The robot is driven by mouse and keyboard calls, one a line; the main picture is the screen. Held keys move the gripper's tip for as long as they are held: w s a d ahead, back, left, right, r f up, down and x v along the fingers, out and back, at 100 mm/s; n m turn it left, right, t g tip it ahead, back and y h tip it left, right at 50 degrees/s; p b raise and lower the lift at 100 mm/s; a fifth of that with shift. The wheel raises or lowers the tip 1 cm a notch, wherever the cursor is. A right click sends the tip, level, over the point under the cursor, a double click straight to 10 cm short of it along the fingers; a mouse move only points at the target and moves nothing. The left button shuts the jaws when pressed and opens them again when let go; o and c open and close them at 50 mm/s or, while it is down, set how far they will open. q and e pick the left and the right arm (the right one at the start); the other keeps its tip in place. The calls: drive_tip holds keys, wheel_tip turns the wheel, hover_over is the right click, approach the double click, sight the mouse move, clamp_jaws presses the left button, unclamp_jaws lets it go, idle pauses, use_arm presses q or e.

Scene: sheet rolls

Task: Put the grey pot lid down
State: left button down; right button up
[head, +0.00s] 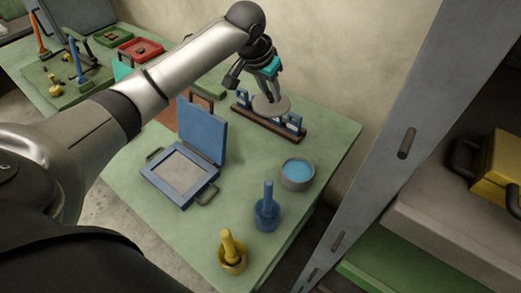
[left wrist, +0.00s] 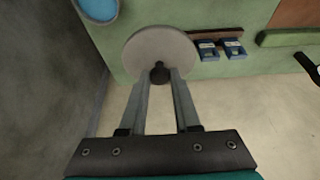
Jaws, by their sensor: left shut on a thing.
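The grey pot lid (head: 271,106) is a round disc with a dark knob. My left gripper (head: 268,92) is shut on that knob and holds the lid roughly level, over or just in front of the brown rack at the back of the table. In the left wrist view the lid (left wrist: 160,50) lies beyond the fingertips of my left gripper (left wrist: 158,74), which pinch the dark knob. Whether the lid touches anything below cannot be told. A round grey pot (head: 298,175) with blue contents stands open at the table's right side. My right gripper is not in view.
The green table (head: 240,178) also holds a brown rack (head: 262,126) with blue-and-white holders, an open blue case (head: 185,175), a blue mortar and pestle (head: 267,210) and a yellow one (head: 231,255). A grey shelf post (head: 385,150) stands at the right. Some tabletop is free around the pot.

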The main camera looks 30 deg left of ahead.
use_arm(q)
drive_tip(key=shift+f+b, duration=2)
drive_tip(key=shift+f, duration=7.8)
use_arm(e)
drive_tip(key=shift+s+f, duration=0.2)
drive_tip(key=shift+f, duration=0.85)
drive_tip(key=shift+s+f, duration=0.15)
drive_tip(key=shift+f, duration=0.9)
use_arm(q)
drive_tip(key=shift+f, duration=0.1)
drive_tip(key=c, duration=0.6)
unclamp_jaws()
drive_tip(key=shift+s+r, duration=0.2)
drive_tip(key=shift+r, duration=0.35)
drive_tip(key=p+v, duration=0.3)
drive_tip(key=v, duration=0.8)
drive_tip(key=shift+r+p, duration=0.1)
drive_tip(key=shift+p, duration=0.2)
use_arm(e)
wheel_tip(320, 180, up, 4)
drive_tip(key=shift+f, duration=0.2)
